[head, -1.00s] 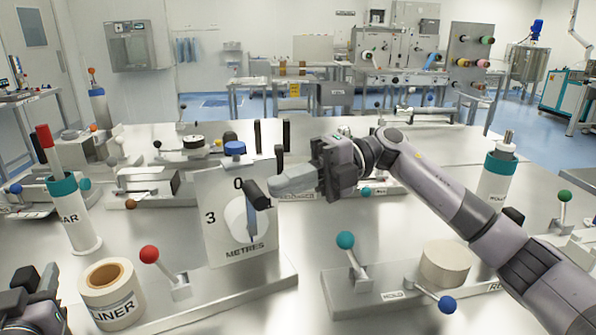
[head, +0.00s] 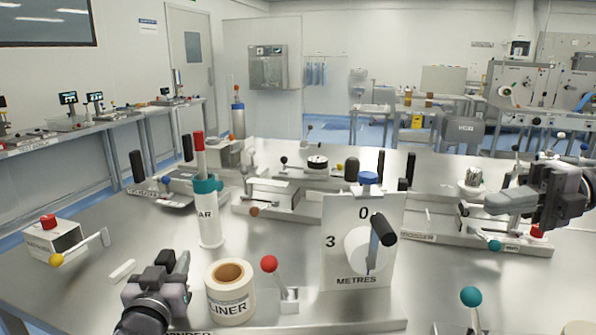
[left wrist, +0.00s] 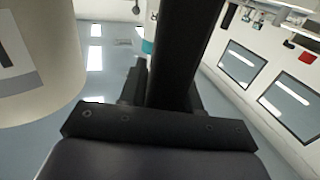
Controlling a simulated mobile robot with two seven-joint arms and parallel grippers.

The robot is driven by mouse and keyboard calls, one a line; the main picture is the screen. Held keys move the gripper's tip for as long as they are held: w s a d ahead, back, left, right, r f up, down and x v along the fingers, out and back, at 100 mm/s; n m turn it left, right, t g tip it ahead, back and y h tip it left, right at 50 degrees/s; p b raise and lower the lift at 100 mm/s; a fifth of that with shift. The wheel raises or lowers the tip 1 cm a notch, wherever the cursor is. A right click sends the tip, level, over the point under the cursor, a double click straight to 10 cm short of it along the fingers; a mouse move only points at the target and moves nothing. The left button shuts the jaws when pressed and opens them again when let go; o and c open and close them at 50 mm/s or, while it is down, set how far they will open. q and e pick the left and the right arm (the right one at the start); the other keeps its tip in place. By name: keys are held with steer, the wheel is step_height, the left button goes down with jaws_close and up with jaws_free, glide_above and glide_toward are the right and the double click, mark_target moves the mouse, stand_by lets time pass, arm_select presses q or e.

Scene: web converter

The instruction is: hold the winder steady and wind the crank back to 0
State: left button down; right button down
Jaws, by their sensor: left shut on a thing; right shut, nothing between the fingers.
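The winder's dial panel (head: 340,262) stands upright in the head view, marked 0 at the top, 3 at the left and METRES below. Its crank (head: 382,230) has a black grip, at the upper right of the white hub (head: 358,250). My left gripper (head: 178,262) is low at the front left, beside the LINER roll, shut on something. A dark upright bar (left wrist: 185,55) fills the middle of the left wrist view; I cannot tell whether it is the held part. My right gripper (head: 488,202) is shut and empty, to the right of the crank and apart from it.
The LINER roll (head: 231,300) and a red-knobbed lever (head: 269,264) stand between my left gripper and the panel. A white post with a red top (head: 199,141) stands behind. A teal-knobbed lever (head: 470,297) is at front right. More fixtures fill the bench behind.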

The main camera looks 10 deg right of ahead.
arm_select(q)
steer(key=shift+f+p, duration=0.3)
steer(key=c, duration=0.8)
jaws_free()
steer(key=shift+o, duration=0.4)
steer(key=shift+r, duration=0.2)
steer(key=s, duration=1.2)
steer(key=shift+a, duration=0.25)
